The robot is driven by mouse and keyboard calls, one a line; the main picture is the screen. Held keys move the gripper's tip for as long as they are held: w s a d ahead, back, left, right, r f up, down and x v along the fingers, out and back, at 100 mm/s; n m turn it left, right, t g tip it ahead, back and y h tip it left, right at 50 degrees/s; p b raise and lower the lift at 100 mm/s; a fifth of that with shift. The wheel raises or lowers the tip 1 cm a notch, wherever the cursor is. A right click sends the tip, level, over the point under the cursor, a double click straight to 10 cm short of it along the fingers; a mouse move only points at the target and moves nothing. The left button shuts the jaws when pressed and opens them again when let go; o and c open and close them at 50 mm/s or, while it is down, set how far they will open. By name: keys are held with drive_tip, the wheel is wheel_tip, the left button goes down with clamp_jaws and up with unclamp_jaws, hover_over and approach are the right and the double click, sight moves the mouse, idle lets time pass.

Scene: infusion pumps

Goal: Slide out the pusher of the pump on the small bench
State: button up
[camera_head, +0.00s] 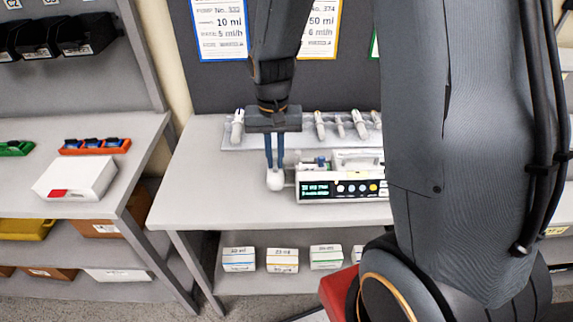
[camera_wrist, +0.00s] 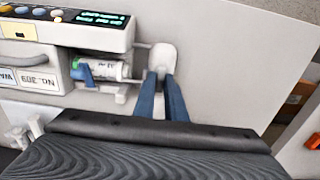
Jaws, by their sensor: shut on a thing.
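The pump (camera_head: 340,199) is a white box with a dark display and a row of round buttons, on the small grey bench (camera_head: 200,190). Its pusher (camera_head: 276,182) is a white rounded block standing out past the pump's left end. My gripper (camera_head: 275,166) points down with its two blue fingers shut on the pusher. In the wrist view my gripper (camera_wrist: 161,88) closes on the pusher (camera_wrist: 163,58), which thin rods join to the pump (camera_wrist: 50,38). A syringe (camera_wrist: 104,68) with a blue clamp at one end lies in the pump's bay. My arm hides the pump's right end in the head view.
Several syringes stand in a pale rack (camera_head: 235,141) behind the pump. Signs (camera_head: 218,28) hang on the dark back panel. Small boxes (camera_head: 282,260) are on the lower shelf. The bench left of the pusher is clear. Another bench (camera_head: 30,210) stands at left.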

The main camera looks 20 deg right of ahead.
drive_tip(key=shift+w+a, duration=0.25)
drive_tip(key=shift+a, duration=0.5)
drive_tip(key=shift+w+a, duration=0.25)
drive_tip(key=shift+a, duration=0.55)
drive_tip(key=shift+w+a, duration=0.25)
drive_tip(key=shift+a, duration=0.5)
drive_tip(key=shift+a+p, duration=0.3)
drive_tip(key=shift+p, duration=0.1)
drive_tip(key=o, duration=0.6)
wheel_tip(320, 180, up, 7)
drive_tip(key=p, duration=0.5)
drive_tip(key=shift+p, duration=0.35)
